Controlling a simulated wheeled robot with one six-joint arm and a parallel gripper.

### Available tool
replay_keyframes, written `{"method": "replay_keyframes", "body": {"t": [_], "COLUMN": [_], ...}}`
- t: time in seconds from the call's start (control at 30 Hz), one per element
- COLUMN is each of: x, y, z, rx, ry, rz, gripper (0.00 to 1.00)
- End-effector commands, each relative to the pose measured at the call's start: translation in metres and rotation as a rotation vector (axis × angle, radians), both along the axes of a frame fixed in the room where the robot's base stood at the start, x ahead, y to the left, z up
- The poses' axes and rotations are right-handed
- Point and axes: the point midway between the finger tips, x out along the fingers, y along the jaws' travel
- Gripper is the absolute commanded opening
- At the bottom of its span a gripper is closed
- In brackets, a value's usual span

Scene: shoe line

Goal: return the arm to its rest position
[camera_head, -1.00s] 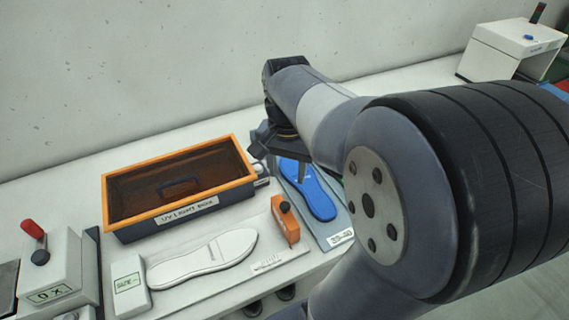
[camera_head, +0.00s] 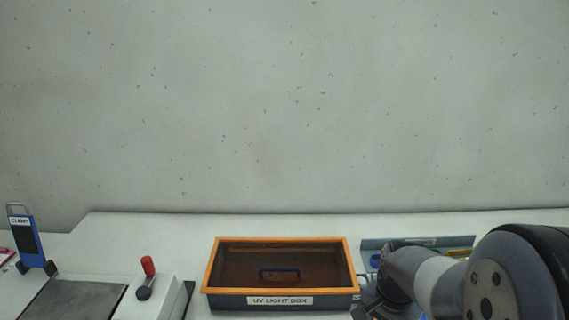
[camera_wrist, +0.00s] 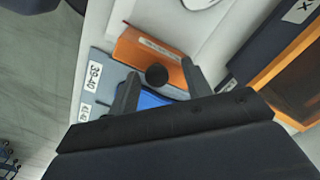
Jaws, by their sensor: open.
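My arm reaches in from the lower right of the head view, with my gripper (camera_head: 372,306) low beside the UV light box. In the wrist view my gripper (camera_wrist: 162,84) has its two dark fingers apart. A piece of a blue insole (camera_wrist: 152,100) shows between and behind the fingers, over a grey size tray (camera_wrist: 84,92) with "39-40" labels. The fingers do not visibly hold it; contact cannot be told. Most of the insole is hidden by the gripper body.
An orange block (camera_wrist: 140,48) with a black knob lies just beyond the fingers. The orange-rimmed UV light box (camera_head: 280,301) stands left of my arm. A white device with a red-topped lever (camera_head: 148,266) and a blue clamp (camera_head: 33,243) are farther left. The wall is behind.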

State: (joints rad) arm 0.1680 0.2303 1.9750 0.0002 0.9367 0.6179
Motion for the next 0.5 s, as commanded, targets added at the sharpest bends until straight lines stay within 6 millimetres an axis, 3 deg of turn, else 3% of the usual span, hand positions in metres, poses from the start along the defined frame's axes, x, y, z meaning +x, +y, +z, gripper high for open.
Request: {"method": "replay_keyframes", "body": {"t": [0.2,0.5], "x": [0.000,0.000], "y": [0.020,0.026], "z": [0.001,0.001], "rx": [0.000,0.000], "ry": [-0.001,-0.001], "rz": [0.004,0.001], "gripper": [0.47,0.47]}}
